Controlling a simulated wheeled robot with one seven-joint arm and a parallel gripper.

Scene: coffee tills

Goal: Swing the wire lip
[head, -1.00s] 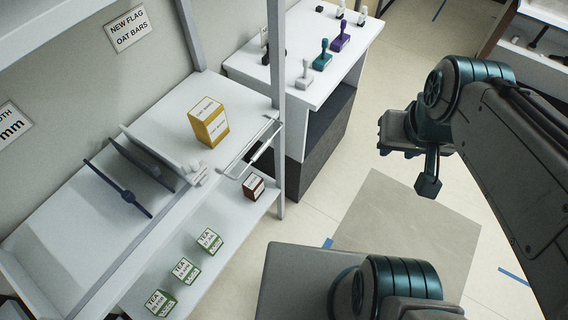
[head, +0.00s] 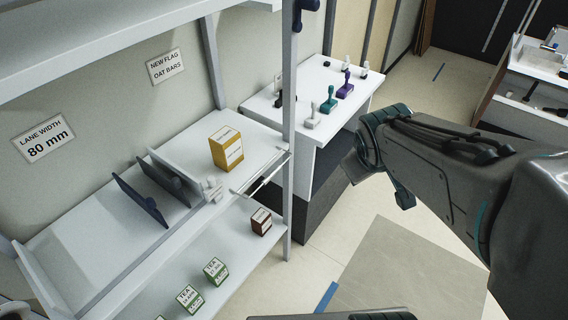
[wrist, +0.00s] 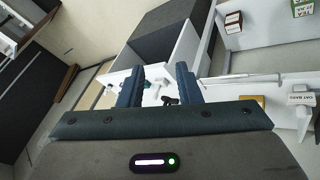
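The wire lip (head: 264,179) is a thin pale wire frame at the front edge of the upper shelf (head: 100,232), at the shelf's right end. It also shows in the wrist view as a thin pale bar (wrist: 240,78), right of my fingers. A yellow box (head: 227,149) stands on the shelf behind it. In the head view my gripper is right of the shelf, apart from the wire lip and partly hidden by my own arm. In the wrist view my gripper (wrist: 158,84) is open, with nothing held between its two dark fingers.
Dark dividers (head: 140,199) stand on the shelf, left of the yellow box. A brown box (head: 261,221) and several tea boxes (head: 215,270) are on the lower shelf. A grey post (head: 289,130) rises beside the wire lip. A white counter (head: 322,112) with stamps stands behind.

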